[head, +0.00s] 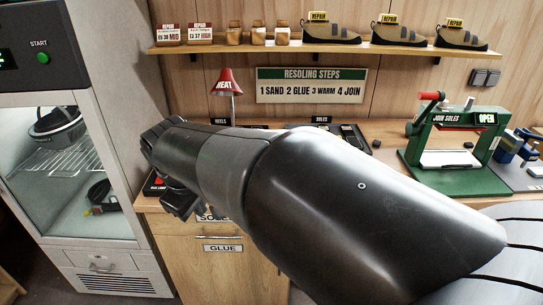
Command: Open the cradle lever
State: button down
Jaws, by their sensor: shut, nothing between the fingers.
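A green press (455,165) marked JOIN SOLES stands at the right of the bench, with an OPEN label on its top bar. A lever with a red handle (432,96) sticks up at its upper left. A blue clamp-like device (508,146) stands to its right, partly cut off by the picture edge. I cannot tell which of these is the cradle. My arm fills the foreground, reaching left. My gripper (182,203) is at its far end, by the bench's left front edge, shut and empty, far from both devices. Its fingertips are not clear.
A glass-fronted cabinet (98,245) with a green START button stands at left. A red HEAT lamp (228,82) rises behind my arm.

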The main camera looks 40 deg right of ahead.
jog(key=w+d+f+n+g+h, duration=0.2)
jog(key=w+d+f+n+h, duration=0.1)
jog(key=d, duration=0.6)
jog(key=w+d+f+n+g+h, duration=0.3)
jog(key=w+d+f+n, duration=0.2)
jog(key=w+d, duration=0.3)
jog(key=w+d+f+n+g+h, duration=0.3)
jog(key=w+d, duration=0.3)
jog(key=d, duration=0.5)
jog(key=shift+d+f+n, duration=0.3)
jog(key=shift+f+n, duration=0.1)
jog(key=shift+f, duration=0.1)
jog(key=shift+d, duration=0.1)
jog(key=x, duration=1)
jog(key=shift+s+d+r, duration=0.35)
jog(key=shift+d+r, duration=0.1)
jog(key=shift+d, duration=0.3)
jog(key=shift+s+d+r, duration=0.15)
jog(key=shift+d+r, duration=0.15)
jog(key=shift+d, duration=0.2)
jog(key=shift+s+d+r, duration=0.1)
jog(key=shift+d+r, duration=0.1)
jog(key=shift+d, duration=0.3)
jog(key=shift+r, duration=0.1)
